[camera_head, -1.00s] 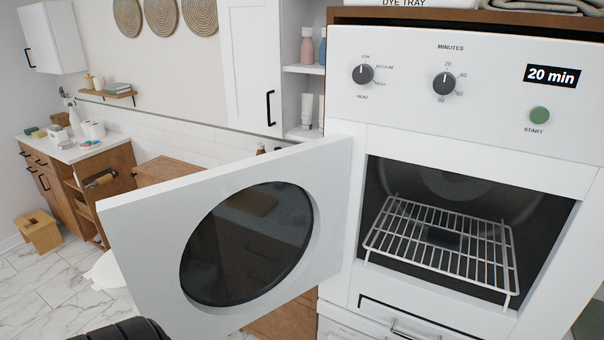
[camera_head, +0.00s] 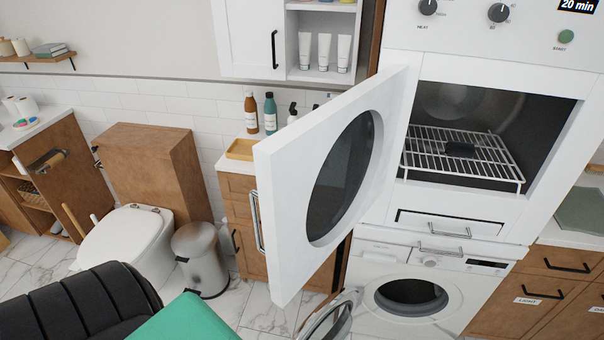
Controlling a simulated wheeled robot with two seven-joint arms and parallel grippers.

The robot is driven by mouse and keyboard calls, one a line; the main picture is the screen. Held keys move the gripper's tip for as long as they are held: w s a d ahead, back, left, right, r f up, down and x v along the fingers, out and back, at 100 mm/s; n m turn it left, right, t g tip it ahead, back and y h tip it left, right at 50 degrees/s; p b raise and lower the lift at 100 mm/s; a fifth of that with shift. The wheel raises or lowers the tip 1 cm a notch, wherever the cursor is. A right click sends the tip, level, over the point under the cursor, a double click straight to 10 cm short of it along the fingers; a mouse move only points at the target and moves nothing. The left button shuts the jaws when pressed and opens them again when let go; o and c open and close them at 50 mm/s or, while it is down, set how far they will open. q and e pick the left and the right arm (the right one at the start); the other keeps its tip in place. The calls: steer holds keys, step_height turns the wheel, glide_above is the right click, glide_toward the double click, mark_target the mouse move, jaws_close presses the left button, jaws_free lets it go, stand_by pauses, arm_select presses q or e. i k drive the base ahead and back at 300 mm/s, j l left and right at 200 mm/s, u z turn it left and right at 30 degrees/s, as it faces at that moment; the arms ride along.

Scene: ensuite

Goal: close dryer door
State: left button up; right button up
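The white dryer (camera_head: 558,130) stands at the upper right with its front opening uncovered. Its white door (camera_head: 285,205), with a dark round window (camera_head: 342,178), stands wide open, swung out to the left from the opening's left side. A metal handle (camera_head: 256,220) shows at the door's free edge. Neither of my grippers is in view, and I see nothing touching the door.
Below the dryer is a white washing machine (camera_head: 455,295), its round door (camera_head: 330,318) open. Left of the dryer door are a small wooden cabinet (camera_head: 240,185), a bin (camera_head: 203,262) and a toilet (camera_head: 125,240). Drawers (camera_head: 540,290) stand at the right. Marble floor shows between.

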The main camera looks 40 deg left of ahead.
mark_target(317, 176)
steer(key=j+z, duration=0.3)
steer(key=j, duration=0.8)
steer(key=j+z, duration=0.25)
steer(key=j, duration=0.85)
steer(key=k, duration=0.05)
